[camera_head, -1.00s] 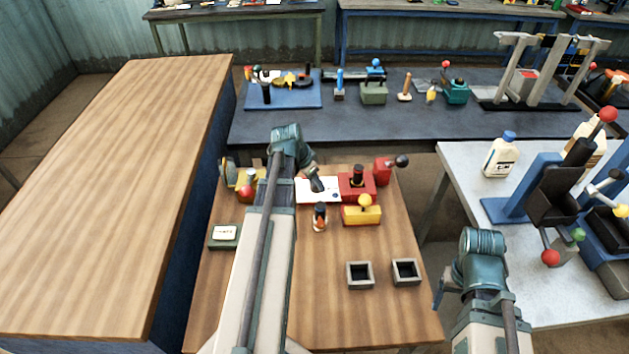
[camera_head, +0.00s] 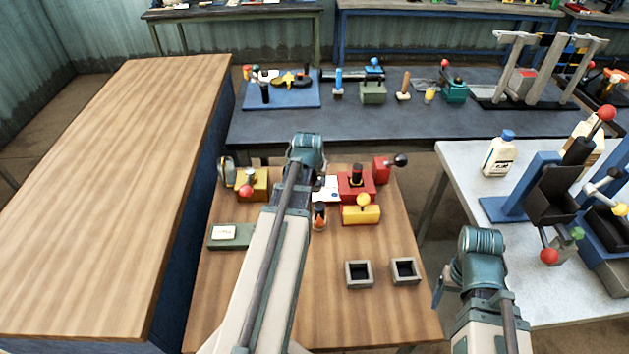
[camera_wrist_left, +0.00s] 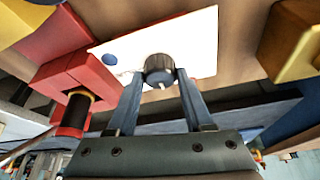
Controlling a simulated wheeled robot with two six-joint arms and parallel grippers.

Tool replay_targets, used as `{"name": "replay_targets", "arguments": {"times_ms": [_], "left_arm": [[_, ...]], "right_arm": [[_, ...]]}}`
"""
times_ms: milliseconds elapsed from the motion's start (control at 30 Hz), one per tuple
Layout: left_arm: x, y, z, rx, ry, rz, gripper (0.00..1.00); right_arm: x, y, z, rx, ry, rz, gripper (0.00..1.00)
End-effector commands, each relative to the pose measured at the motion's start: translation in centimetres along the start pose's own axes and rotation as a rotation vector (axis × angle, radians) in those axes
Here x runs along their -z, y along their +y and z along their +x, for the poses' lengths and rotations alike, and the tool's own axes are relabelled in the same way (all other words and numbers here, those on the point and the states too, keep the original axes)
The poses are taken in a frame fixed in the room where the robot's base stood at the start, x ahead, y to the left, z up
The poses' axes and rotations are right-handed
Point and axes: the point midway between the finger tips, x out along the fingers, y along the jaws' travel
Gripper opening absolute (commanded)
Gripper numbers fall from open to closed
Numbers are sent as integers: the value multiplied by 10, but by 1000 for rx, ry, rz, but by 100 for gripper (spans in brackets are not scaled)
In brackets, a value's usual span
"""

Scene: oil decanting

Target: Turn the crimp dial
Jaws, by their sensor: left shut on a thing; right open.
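The crimp dial (camera_wrist_left: 159,69) is a dark, ribbed round knob with a pale mark, on a white plate (camera_wrist_left: 198,45) with a blue dot. In the left wrist view, my left gripper (camera_wrist_left: 160,76) has a finger on each side of the dial and is shut on it. In the head view, the white plate (camera_head: 330,188) is partly covered by my left arm, and the dial cannot be made out. My right gripper (camera_head: 440,289) is open and away from the dial, off the right edge of the wooden table.
A red block with a black knob (camera_head: 356,185) stands right beside the plate. A yellow block (camera_head: 361,214) and a small dark-and-orange item (camera_head: 319,217) are nearer. A brass-coloured fixture (camera_head: 252,184) is at left. Two square grey sockets (camera_head: 359,274) sit in front.

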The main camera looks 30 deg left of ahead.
Motion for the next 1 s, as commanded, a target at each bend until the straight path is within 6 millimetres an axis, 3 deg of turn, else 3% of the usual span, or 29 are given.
{"name": "replay_targets", "arguments": {"times_ms": [667,700,867,1000], "left_arm": [[-1,1,0,23,-3,-58,0],[-1,1,0,23,-3,-58,55],[0,0,0,23,-2,-57,82],[0,0,0,23,-2,-56,82]], "right_arm": [[0,0,0,0,0,0,76],[0,0,0,0,0,0,76],[0,0,0,0,0,0,76],[0,0,0,0,0,0,76]]}}
